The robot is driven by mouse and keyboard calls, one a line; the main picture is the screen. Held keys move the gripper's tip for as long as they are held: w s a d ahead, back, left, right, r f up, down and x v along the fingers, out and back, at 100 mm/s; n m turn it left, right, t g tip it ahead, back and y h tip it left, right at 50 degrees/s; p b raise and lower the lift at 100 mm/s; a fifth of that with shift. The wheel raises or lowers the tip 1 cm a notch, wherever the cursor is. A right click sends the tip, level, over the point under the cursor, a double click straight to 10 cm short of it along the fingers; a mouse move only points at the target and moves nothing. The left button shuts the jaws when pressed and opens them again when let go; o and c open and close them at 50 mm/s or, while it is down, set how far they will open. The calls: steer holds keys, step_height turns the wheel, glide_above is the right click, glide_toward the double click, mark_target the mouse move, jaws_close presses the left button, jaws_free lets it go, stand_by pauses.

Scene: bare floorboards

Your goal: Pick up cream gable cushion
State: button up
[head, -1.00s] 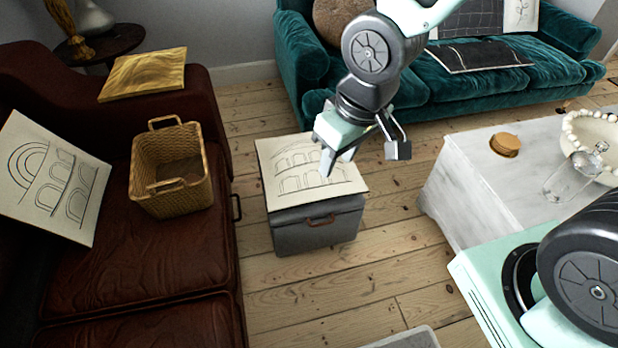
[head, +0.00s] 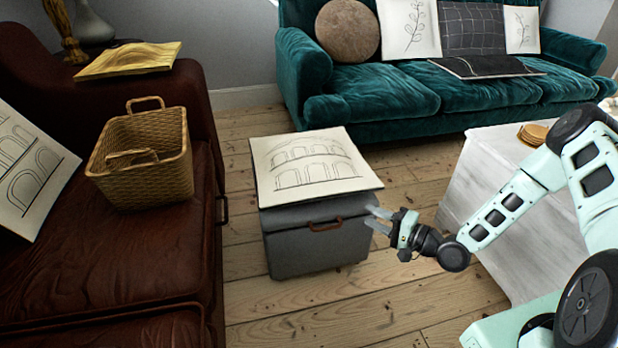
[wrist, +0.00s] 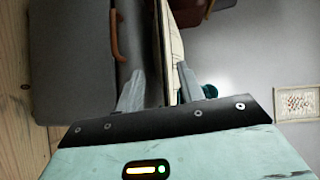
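A cream cushion with a line drawing of arches (head: 312,164) lies flat on a grey storage box (head: 310,245). A similar cream arch-drawn cushion (head: 30,165) leans on the brown leather sofa at the left edge. My gripper (head: 370,219) is open at the box's right side, just below the flat cushion's near right corner. In the wrist view the two fingers (wrist: 158,88) are apart, and the cushion's thin cream edge (wrist: 172,50) shows in line with the gap between them. I cannot tell whether they touch it.
A wicker basket (head: 160,165) stands on the brown leather sofa (head: 120,260). A teal sofa (head: 395,95) with several cushions is behind. A pale marble-like block (head: 490,200) stands at the right, near my arm. Floorboards are clear in front of the box.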

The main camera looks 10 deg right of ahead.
steer(key=f+m+t, duration=0.1)
steer(key=b, duration=0.4)
glide_toward(332, 195)
steer(key=x, duration=0.5)
steer(key=shift+w+a+f, duration=0.15)
steer(key=shift+w+f, duration=0.15)
steer(key=shift+f, duration=0.1)
steer(key=shift+r+b+x, duration=0.15)
steer(key=shift+b+x, duration=0.5)
steer(key=shift+x, duration=0.9)
steer(key=shift+r+b+x, duration=0.1)
steer(key=shift+b+x, duration=0.55)
steer(key=shift+x, duration=0.9)
steer(key=shift+r, duration=0.15)
jaws_close()
